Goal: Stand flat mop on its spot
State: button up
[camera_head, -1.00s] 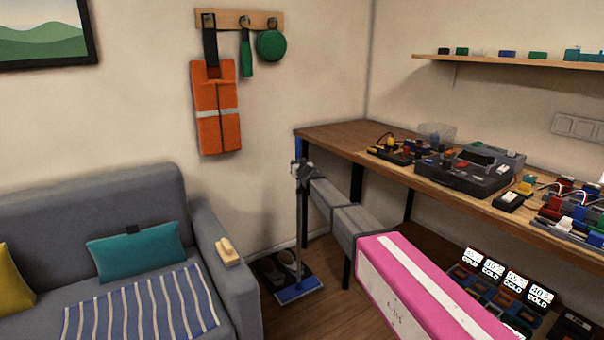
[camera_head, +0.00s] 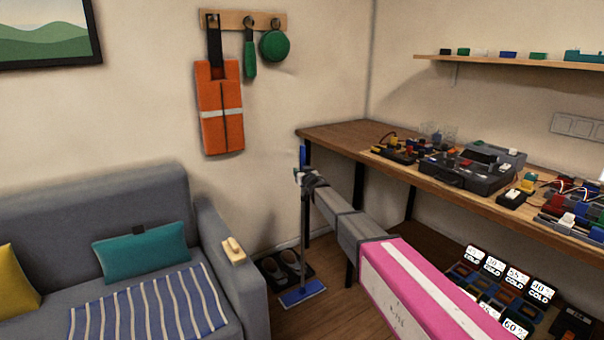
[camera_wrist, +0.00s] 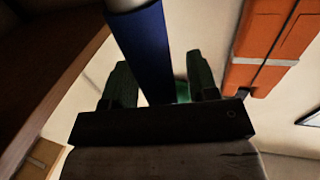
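The flat mop stands roughly upright near the room corner in the head view. Its blue grip (camera_head: 303,156) is at the top, above a grey pole (camera_head: 306,235). Its flat blue head (camera_head: 302,294) appears to be on the floor. My gripper (camera_head: 303,178) is at the upper pole, just below the visible blue grip. In the wrist view, the blue grip (camera_wrist: 147,55) passes between the two dark fingers of my gripper (camera_wrist: 160,75). A gap shows to its right, so the fingers look open around it. No marked spot for the mop can be made out.
A dark tray with shoes (camera_head: 284,268) lies just behind the mop head. The wooden workbench (camera_head: 335,132) and its dark legs are close on the right. The grey sofa (camera_head: 215,235) stands left.

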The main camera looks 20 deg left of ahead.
jog(key=shift+r, duration=0.15)
jog(key=v, duration=1.2)
jog(key=s+d+f+m+g+h, duration=0.1)
jog(key=s+d+f+m+h, duration=0.2)
jog(key=d, duration=0.7)
jog(key=s+d+f+g+h, duration=0.1)
jog(key=d+f+g+h, duration=0.15)
jog(key=d+f, duration=0.55)
jog(key=s+d+f+m+g+h, duration=0.1)
jog(key=s+d+f+m+h, duration=0.2)
jog(key=d, duration=0.9)
jog(key=s+d+f+g, duration=0.2)
jog(key=s+d+g, duration=0.1)
jog(key=s+d, duration=0.3)
jog(key=s+d+f+g+h, duration=0.1)
jog(key=s+d+g, duration=0.3)
jog(key=s, duration=0.6)
jog(key=s+d+f+m+g+h, duration=0.1)
jog(key=s+d+f+g, duration=0.2)
jog(key=s+d, duration=0.5)
jog(key=shift+s+f, duration=0.4)
jog(key=shift+s, duration=0.1)
